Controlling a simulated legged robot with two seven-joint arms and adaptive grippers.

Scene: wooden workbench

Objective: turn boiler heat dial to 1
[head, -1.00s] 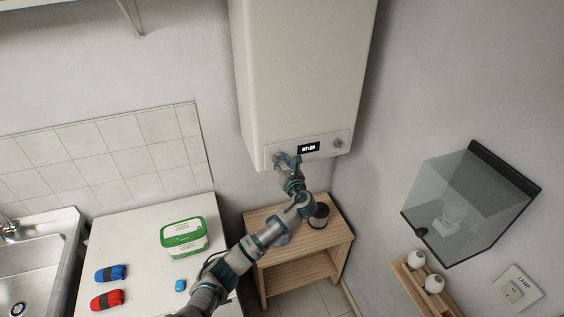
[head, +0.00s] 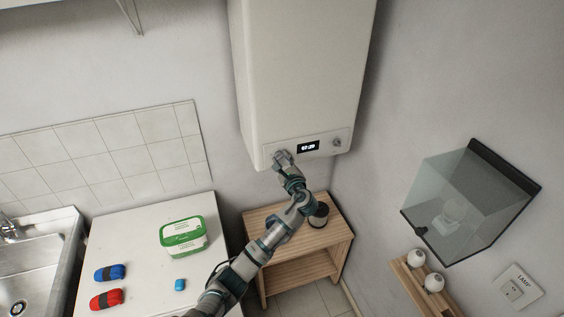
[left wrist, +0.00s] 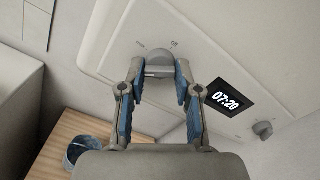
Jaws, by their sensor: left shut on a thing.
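The white boiler (head: 298,75) hangs on the wall, with a control panel along its lower edge. Its display (head: 308,147) reads 07:20 in the left wrist view (left wrist: 229,98). My left gripper (head: 281,156) is at the panel's left end. In the left wrist view my left gripper (left wrist: 161,83) has its fingers on either side of a grey dial (left wrist: 158,63) and is shut on it. My right gripper is not in view.
A wooden stand (head: 277,219) with a dark round container (head: 319,215) is below the boiler. A white counter (head: 135,245) holds a green-white tub (head: 183,237) and small coloured items. A glass case (head: 465,205) is on the right wall.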

